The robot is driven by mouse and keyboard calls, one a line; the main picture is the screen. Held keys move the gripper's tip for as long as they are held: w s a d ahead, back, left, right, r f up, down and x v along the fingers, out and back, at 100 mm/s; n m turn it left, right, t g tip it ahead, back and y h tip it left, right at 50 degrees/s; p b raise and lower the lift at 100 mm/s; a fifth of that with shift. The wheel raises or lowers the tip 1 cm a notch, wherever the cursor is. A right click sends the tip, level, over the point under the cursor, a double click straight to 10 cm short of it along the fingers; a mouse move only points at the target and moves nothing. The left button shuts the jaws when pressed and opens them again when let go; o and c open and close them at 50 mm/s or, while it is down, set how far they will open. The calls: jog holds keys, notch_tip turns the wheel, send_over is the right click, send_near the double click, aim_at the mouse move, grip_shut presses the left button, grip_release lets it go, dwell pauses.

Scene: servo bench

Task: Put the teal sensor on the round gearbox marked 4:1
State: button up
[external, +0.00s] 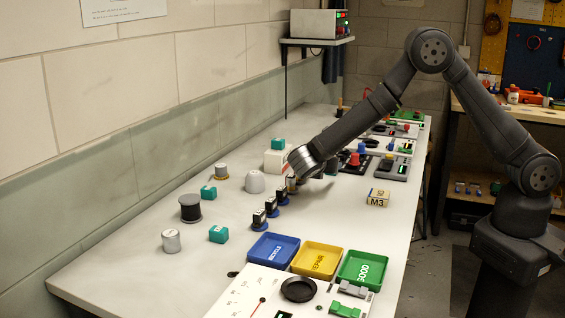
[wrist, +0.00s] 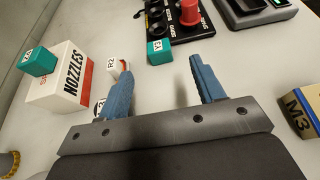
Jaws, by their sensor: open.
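Several small teal blocks stand on the bench; which one is the sensor is not readable. In the wrist view one teal block (wrist: 160,51) lies ahead between the finger lines, and another teal block (wrist: 40,61) sits on the white NOZZLES box (wrist: 62,82). The external view shows two more, one teal block (external: 208,192) and a nearer teal block (external: 218,234). Round bodies at left are a dark one (external: 190,207), a silver one (external: 172,241), a whitish one (external: 255,182) and one with a gold base (external: 221,172); no 4:1 mark is legible. My gripper (wrist: 160,70) is open and empty.
A white piece marked R2 (wrist: 113,65) is beside my left finger. The M3 box (external: 377,198) is at right. Blue (external: 272,249), yellow (external: 317,260) and green (external: 362,268) trays stand in front. Small dark parts (external: 258,219) form a row behind the blue tray. Control boxes fill the far end.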

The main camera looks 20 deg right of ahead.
jog(key=x, duration=0.4)
jog(key=shift+d+f, duration=0.1)
jog(key=shift+a+x, duration=0.25)
jog(key=shift+x, duration=2.6)
jog(key=shift+w+f, duration=0.1)
jog(key=shift+f, duration=0.05)
jog(key=c, duration=1.1)
jog(key=shift+c, duration=0.2)
